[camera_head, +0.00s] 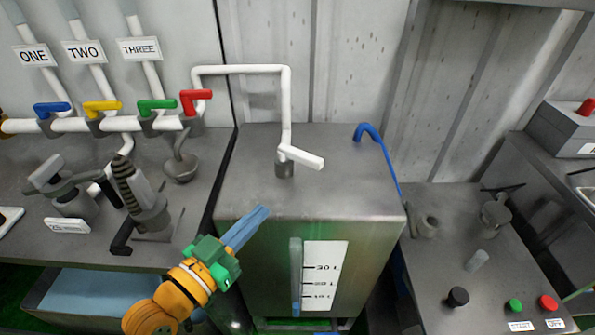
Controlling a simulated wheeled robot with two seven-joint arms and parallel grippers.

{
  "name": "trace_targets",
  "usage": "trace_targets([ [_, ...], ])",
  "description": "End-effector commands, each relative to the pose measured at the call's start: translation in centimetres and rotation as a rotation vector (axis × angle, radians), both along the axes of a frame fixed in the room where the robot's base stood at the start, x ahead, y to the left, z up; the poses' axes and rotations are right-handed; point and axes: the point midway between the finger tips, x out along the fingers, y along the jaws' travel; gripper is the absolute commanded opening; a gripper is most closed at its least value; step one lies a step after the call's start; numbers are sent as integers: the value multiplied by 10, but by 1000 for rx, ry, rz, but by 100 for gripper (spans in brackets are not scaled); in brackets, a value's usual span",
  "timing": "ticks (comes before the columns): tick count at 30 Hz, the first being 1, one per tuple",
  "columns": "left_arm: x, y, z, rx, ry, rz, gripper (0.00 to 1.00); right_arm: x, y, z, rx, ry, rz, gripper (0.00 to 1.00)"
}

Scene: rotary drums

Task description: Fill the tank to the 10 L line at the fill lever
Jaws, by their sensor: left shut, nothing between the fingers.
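The grey metal tank (360,205) stands in the middle. The white fill lever (303,157) sits on its top, at the foot of a white pipe, pointing right and slightly down. A white scale (335,262) on the tank front reads 30 L, 20 L and 10 L. Beside it is a narrow sight tube (296,265), grey above with some blue near its bottom; the exact level is too small to tell. My left gripper (264,210), with blue fingers, is shut and empty before the tank's front top edge, apart from the lever. My right gripper is not in view.
At left, blue (51,109), yellow (102,106), green (157,105) and red (195,99) valve handles sit on white pipes above a bench with fixtures. A blue hose (370,130) rises at the tank's right. A right bench has black, green and red buttons (548,302).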

Motion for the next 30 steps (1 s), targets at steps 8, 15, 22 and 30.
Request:
trace_targets([
  [8, 36, -21, 9, -17, -20, 1, 0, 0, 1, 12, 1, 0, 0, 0],
  [15, 80, -49, 7, -15, -18, 1, 0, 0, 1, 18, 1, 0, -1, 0],
  [22, 111, -69, 5, -12, -16, 0, 0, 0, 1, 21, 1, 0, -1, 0],
  [30, 119, -74, 4, -12, -15, 1, 0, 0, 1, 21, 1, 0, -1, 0],
])
